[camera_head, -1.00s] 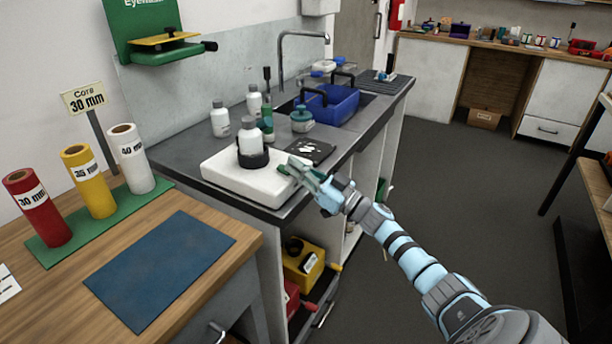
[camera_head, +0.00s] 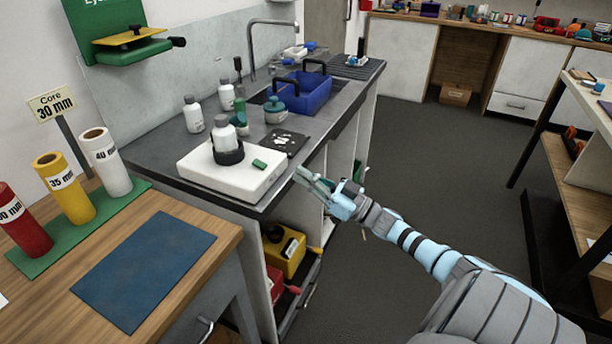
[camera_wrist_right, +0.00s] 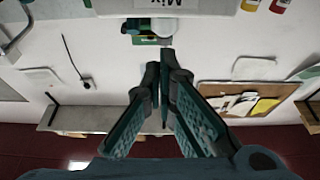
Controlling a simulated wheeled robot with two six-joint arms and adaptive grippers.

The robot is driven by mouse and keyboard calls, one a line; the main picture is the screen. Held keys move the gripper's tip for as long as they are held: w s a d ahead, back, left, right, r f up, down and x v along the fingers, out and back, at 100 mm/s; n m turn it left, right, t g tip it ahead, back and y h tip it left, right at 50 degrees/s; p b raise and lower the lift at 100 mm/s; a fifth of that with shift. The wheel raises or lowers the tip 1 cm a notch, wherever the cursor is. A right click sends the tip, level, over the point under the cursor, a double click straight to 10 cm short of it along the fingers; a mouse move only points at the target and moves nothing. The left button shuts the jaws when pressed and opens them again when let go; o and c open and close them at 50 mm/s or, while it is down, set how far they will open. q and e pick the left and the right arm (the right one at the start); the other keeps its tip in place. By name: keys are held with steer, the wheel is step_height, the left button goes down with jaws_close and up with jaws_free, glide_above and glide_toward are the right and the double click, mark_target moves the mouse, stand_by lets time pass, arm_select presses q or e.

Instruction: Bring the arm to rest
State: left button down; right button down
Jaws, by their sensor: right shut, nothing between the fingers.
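My right gripper (camera_head: 313,182) is in front of the dark counter's edge, just right of the white block. It is shut and holds nothing. It also shows in the right wrist view (camera_wrist_right: 163,75), with its fingertips together and the wall behind. My right arm comes in from the lower right. My left gripper is not in view.
The white block (camera_head: 205,180) carries a bottle in a black holder (camera_head: 228,152) and a small green piece (camera_head: 260,163). Bottles, a blue basket (camera_head: 305,92) and a black pad (camera_head: 283,142) stand on the counter. Open floor (camera_head: 430,170) lies to the right.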

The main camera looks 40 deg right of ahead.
steer(key=shift+s, duration=0.15)
stand_by(0.4)
steer(key=s+d+f+m+g+h, duration=0.1)
steer(key=d+f+g+h, duration=0.1)
steer(key=d+f+h, duration=0.5)
steer(key=d+f+m+g+h, duration=0.1)
steer(key=d+f+g+h, duration=0.1)
steer(key=f, duration=0.8)
steer(key=s+f+g+h, duration=0.1)
steer(key=s+f+g, duration=0.2)
steer(key=s+f, duration=0.35)
steer(key=s+f+g+h, duration=0.2)
steer(key=s+f+g, duration=0.15)
steer(key=f, duration=0.65)
steer(key=s+a+f+m+g+y+p, duration=0.15)
steer(key=s+a+f+g, duration=0.5)
steer(key=s+f, duration=0.7)
steer(key=s+a+f+g+y, duration=0.1)
steer(key=s+a+f, duration=0.1)
steer(key=s+a, duration=0.7)
steer(key=s+a+f+g+y, duration=0.1)
steer(key=s+a+f, duration=0.1)
steer(key=s+a, duration=0.6)
steer(key=shift+s+a+p, duration=0.35)
steer(key=shift+a+p, duration=0.05)
steer(key=shift+a, duration=0.35)
